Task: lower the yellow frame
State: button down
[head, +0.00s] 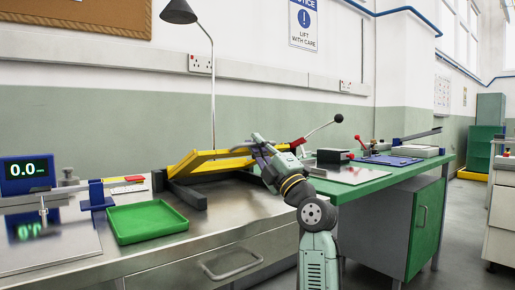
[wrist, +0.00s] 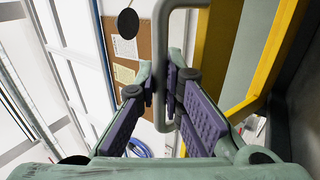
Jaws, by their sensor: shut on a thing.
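The yellow frame (head: 194,159) is on the steel bench, left of my gripper in the head view. It stands tilted, with a gap between it and the dark base (head: 187,193) below. In the wrist view its yellow bars (wrist: 268,88) run along the right side. A grey bar handle (wrist: 160,50) shows beside the frame there. My gripper (wrist: 164,97) is shut on this handle, with one finger on each side.
A green tray (head: 146,221) and a scale display (head: 27,172) are to the left on the bench. A lamp (head: 178,12) rises behind the frame. A lever with a black knob (head: 338,118) and a green-topped bench (head: 372,187) are to the right.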

jog(key=shift+s+d+f+b, duration=0.2)
jog(key=shift+s+f+b, duration=0.05)
jog(key=shift+f+b, duration=0.5)
jog(key=shift+s+d+f+b, duration=0.2)
jog(key=shift+f+b, duration=0.3)
jog(key=shift+f, duration=0.3)
jog(key=shift+s+d+f+b, duration=0.15)
jog(key=shift+s+f+b, duration=0.1)
jog(key=shift+f+b, duration=0.5)
jog(key=c, duration=1.7)
grip_release()
jog(key=v, duration=1.2)
jog(key=shift+f, duration=0.1)
